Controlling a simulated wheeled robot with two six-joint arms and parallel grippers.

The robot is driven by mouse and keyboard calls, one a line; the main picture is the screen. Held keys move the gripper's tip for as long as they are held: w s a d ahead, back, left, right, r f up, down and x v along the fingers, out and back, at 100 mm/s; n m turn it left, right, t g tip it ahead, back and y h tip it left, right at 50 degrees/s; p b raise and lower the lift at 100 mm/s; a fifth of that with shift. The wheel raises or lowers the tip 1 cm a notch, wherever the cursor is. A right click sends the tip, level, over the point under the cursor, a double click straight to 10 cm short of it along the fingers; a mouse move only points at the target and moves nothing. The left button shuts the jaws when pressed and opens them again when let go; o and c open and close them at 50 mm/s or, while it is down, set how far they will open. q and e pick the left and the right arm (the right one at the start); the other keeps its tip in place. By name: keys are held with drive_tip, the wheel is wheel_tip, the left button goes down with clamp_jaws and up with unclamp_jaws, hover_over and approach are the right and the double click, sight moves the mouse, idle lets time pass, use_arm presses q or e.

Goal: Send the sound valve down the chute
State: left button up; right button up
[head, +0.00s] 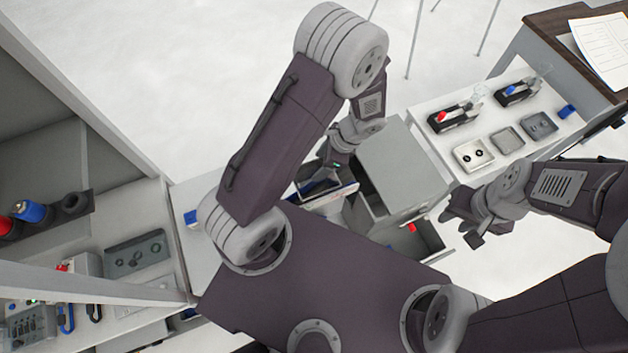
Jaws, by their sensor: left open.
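I cannot tell which item is the sound valve. Candidates are a red part (411,227) in an open drawer, and red-topped (455,117) and blue-topped (517,92) devices on the white table. A grey box-like unit (405,165) stands in the middle; I cannot tell whether it is the chute. My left gripper (322,172) is open above a bin beside this unit, partly hidden by its own wrist; I see nothing held. My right gripper (468,225) hangs to the right of the drawer, apart from it, its jaws unclear.
A shelf unit (120,205) on the left holds a dark rack with red and blue parts (32,211) and a grey tray (137,253). Pale floor lies open behind.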

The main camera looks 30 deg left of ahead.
use_arm(q)
drive_tip(key=shift+v, duration=1.25)
drive_tip(key=shift+w, duration=0.1)
